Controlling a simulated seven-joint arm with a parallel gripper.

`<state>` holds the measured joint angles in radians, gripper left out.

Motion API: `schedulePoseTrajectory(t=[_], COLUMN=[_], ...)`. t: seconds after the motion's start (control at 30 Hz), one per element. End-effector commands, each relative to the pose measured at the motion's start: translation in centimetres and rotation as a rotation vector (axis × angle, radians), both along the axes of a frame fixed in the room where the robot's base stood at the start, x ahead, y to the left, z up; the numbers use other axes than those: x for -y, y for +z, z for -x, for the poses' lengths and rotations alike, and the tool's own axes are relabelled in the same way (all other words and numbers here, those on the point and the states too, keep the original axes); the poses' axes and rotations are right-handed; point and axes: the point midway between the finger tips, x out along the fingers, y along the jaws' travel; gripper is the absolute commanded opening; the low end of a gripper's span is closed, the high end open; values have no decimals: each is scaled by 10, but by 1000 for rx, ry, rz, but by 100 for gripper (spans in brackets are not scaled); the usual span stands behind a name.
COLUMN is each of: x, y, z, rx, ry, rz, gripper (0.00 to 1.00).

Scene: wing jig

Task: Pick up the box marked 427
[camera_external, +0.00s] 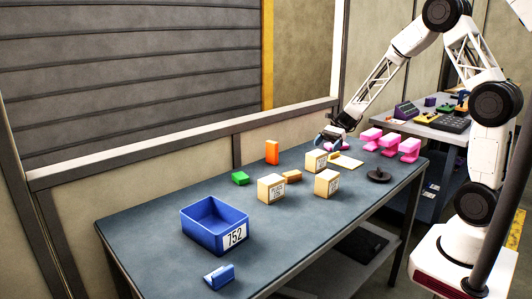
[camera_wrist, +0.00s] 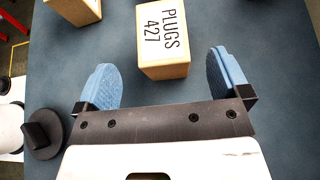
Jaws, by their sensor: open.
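The box marked "PLUGS 427" (camera_wrist: 163,65) is a pale wooden cube in the upper middle of the wrist view, its label facing up at the camera. My gripper (camera_wrist: 166,77) is open, with blue finger pads spread wide to either side and nothing between them. The box lies ahead of the gap, beyond the fingertips, apart from both. In the external view my gripper (camera_external: 334,139) hangs over the far part of the table, near a pale box (camera_external: 316,161) that appears to be the same one; its label is too small to read there.
Other pale boxes (camera_external: 271,188) (camera_external: 326,184) stand nearby, one showing at the wrist view's upper left (camera_wrist: 75,8). A black knob (camera_external: 378,175), pink pieces (camera_external: 389,144), orange block (camera_external: 272,152), green block (camera_external: 240,177) and blue bin marked 752 (camera_external: 201,232) share the table.

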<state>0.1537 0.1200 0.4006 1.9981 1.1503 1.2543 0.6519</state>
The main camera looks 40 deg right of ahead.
Motion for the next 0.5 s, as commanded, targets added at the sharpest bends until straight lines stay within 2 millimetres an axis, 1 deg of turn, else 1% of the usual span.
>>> schedulePoseTrajectory(t=[0.03,0.17,0.5], x=[-4,-10,-11], y=[-2,-5,-6], z=[0,0,0], rx=[-1,-1,0], ry=[2,2,1], rz=[0,0,0], gripper=[95,95,95])
